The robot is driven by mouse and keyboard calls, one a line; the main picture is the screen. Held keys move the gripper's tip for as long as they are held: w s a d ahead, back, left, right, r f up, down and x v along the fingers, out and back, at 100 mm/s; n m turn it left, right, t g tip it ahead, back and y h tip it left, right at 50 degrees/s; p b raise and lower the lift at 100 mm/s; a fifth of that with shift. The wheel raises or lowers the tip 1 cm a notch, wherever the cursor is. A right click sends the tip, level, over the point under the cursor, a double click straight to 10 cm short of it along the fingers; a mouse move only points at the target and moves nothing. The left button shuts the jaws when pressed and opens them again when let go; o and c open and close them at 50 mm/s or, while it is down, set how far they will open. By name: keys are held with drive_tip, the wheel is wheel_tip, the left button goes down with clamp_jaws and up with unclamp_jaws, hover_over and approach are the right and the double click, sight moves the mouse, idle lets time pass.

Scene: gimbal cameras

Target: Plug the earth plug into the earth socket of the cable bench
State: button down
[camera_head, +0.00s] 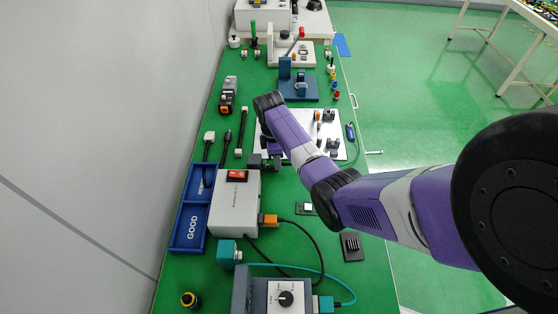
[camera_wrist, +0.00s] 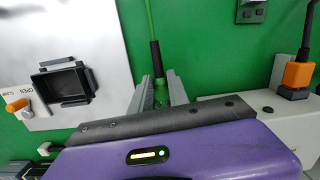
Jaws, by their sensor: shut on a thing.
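My gripper (camera_wrist: 160,95) is shut on the green earth plug (camera_wrist: 161,90). The plug has a black sleeve (camera_wrist: 156,58), and its green cable (camera_wrist: 149,18) runs up out of the wrist view. The plug's front end is hidden behind my purple gripper body. In the head view my gripper (camera_head: 266,161) is low over the bench, beside the far end of a white box (camera_head: 236,205) with a red switch. The plug cannot be made out there. I cannot pick out the earth socket in either view.
An orange plug (camera_head: 268,220) with a black cable sits at the white box's right side. A white plate (camera_wrist: 70,60) with a black clamp frame lies left of the plug. Blue trays (camera_head: 188,222) stand left of the box. A dark unit with a knob (camera_head: 285,298) stands in front.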

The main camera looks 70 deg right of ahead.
sight(272, 162)
drive_tip(key=shift+w+a, duration=0.3)
drive_tip(key=shift+w, duration=0.3)
drive_tip(key=c, duration=1.2)
unclamp_jaws()
drive_tip(key=shift+w+a+r+b, duration=0.1)
drive_tip(key=shift+r+b, duration=0.1)
drive_tip(key=shift+r, duration=1.1)
drive_tip(key=shift+w+d+r+b, duration=0.1)
drive_tip(key=shift+r+b, duration=0.05)
drive_tip(key=shift+r, duration=1.1)
drive_tip(key=shift+w+a+r+b, duration=0.1)
drive_tip(key=shift+r+b, duration=0.1)
drive_tip(key=shift+r, duration=1.1)
